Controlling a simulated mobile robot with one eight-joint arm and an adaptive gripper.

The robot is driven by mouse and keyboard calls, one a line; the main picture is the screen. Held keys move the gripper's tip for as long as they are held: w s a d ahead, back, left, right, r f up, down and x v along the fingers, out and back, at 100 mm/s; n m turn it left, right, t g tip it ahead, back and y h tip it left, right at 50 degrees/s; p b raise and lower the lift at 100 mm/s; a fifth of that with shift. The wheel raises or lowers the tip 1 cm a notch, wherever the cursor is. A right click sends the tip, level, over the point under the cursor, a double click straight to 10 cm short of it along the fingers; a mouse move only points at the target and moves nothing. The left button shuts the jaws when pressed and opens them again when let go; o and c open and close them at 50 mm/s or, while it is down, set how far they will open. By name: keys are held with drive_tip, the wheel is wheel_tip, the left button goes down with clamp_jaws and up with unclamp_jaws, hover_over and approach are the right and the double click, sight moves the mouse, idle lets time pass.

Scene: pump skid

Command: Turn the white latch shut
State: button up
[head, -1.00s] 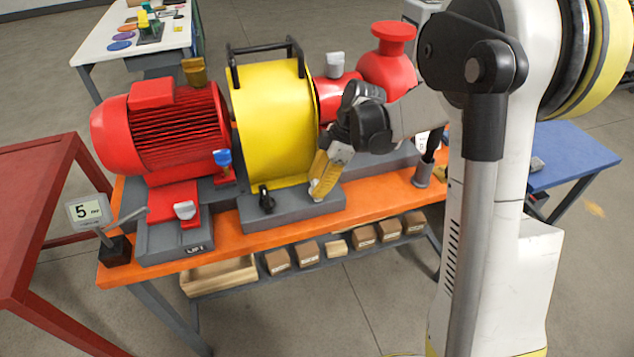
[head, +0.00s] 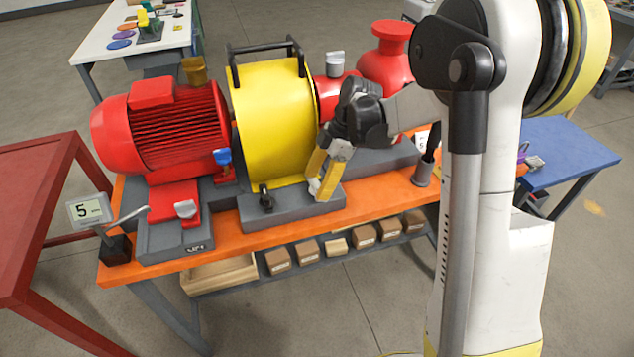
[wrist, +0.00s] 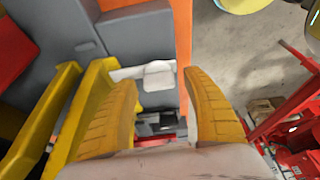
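The white latch (head: 314,186) is on the grey base block (head: 290,208) at the foot of the yellow round guard (head: 270,120). My gripper (head: 321,188) points down at it from above, and its yellow fingers partly hide it in the head view. In the wrist view the latch's white head (wrist: 158,75) and a pale arm show ahead of and between the fingertips of my gripper (wrist: 160,75). The two fingers are apart, with a gap on the right side of the latch. I cannot tell whether the left finger touches it.
A black latch (head: 266,198) sits left on the same block. A grey-white latch (head: 185,208) is on the red bracket, and another (head: 335,60) is on the red pipe. A blue-handled valve (head: 222,158) stands by the red motor (head: 160,130). The orange bench edge (head: 370,208) is clear in front.

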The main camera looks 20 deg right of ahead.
drive_tip(key=v, duration=1.2)
idle(0.4)
drive_tip(key=s+a+r+m+t+h, duration=0.1)
drive_tip(key=s+a+m+t+h, duration=0.1)
drive_tip(key=s+m, duration=0.7)
drive_tip(key=s+a+r+m+t+h, duration=0.1)
drive_tip(key=s+a+m+t+h, duration=0.1)
drive_tip(key=s+m+t, duration=0.3)
drive_tip(key=shift+s+a+m, duration=0.25)
drive_tip(key=shift+s+m, duration=1.85)
drive_tip(key=shift+s, duration=0.9)
